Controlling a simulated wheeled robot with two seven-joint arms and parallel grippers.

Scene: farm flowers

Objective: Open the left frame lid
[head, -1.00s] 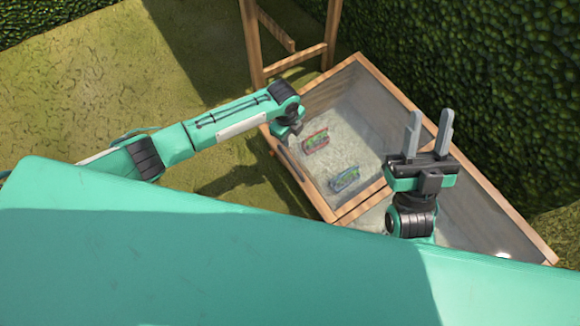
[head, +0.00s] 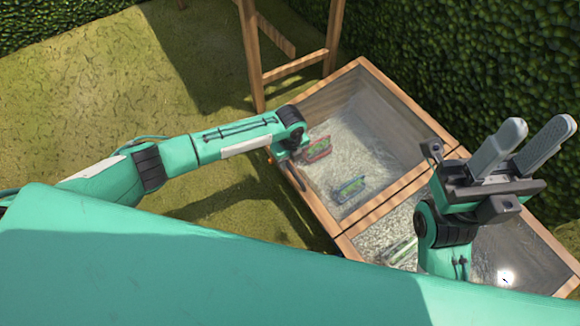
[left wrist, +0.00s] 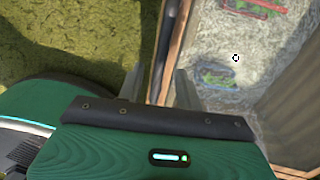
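The left frame lid (head: 383,128) is a glass pane in a wooden surround, on the far-left half of the wooden cold frame. It looks closed and flat. A dark handle (head: 302,186) runs along its front-left edge. My left gripper (left wrist: 158,74) is at that edge, with its fingers apart and the wooden rim running behind them. In the head view my wrist hides the fingers, and I cannot tell whether they touch the handle. My right gripper (head: 542,128) is open and empty, raised above the right half of the cold frame with its fingers pointing up and right.
Two colourful packets, one red-edged (head: 318,149) and one blue-edged (head: 350,189), lie under the left glass. The right lid (head: 520,255) is beside it. A wooden post frame (head: 252,60) stands behind, a hedge (head: 480,60) to the right. Grass on the left is open.

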